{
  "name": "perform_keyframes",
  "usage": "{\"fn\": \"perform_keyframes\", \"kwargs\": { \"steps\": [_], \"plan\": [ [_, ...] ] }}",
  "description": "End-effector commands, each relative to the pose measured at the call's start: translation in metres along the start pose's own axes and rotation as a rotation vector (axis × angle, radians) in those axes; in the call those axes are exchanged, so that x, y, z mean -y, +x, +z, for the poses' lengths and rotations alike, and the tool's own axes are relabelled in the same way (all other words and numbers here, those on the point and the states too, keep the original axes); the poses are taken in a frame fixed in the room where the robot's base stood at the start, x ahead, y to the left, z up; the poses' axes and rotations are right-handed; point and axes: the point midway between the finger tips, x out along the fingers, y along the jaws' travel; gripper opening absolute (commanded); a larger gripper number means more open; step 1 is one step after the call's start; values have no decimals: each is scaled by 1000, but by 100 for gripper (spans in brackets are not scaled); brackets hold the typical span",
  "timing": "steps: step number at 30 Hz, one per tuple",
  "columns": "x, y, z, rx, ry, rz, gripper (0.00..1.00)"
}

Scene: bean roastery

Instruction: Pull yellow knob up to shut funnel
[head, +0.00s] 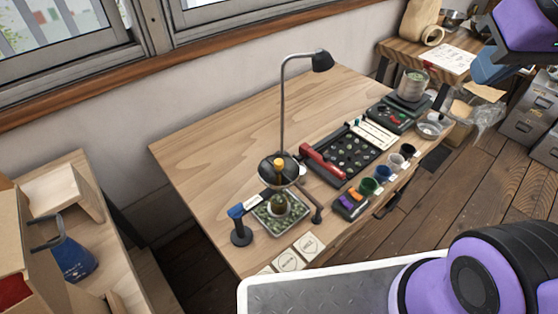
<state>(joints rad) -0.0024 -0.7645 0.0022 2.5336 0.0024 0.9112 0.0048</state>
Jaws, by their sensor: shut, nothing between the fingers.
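The yellow knob (279,162) stands up in the middle of a round dark funnel (292,178) with a pale rim, in the head view. The funnel is at the near part of the wooden table, above a square tray (262,219). A rounded dark green thing (278,203) is in the tray below the funnel. Whether the funnel's outlet is open or shut is hidden. Purple and black parts of my arm show at the upper right and lower right, well apart from the knob. My gripper's fingers are not in view.
A lamp (322,60) on a thin pole rises beside the funnel. Several small cups and a dark board (352,150) lie to the right. The table's left back area (215,135) is clear.

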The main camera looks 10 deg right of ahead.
Motion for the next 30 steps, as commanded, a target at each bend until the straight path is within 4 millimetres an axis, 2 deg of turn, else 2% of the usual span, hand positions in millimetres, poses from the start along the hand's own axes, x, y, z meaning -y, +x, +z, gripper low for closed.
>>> {"fn": "perform_keyframes", "kwargs": {
  "steps": [1,2,8,9,14,21,30],
  "plan": [
    [0,0,0,0,0,0,0],
    [0,0,0,0,0,0,5],
    [5,8,-10,22,-30,-9,51],
    [8,12,-16,33,-45,-13,53],
    [27,36,-42,90,-130,-38,53],
    [66,84,-75,176,-269,-76,53],
    [125,155,-95,282,-441,-124,53]
  ]
}}
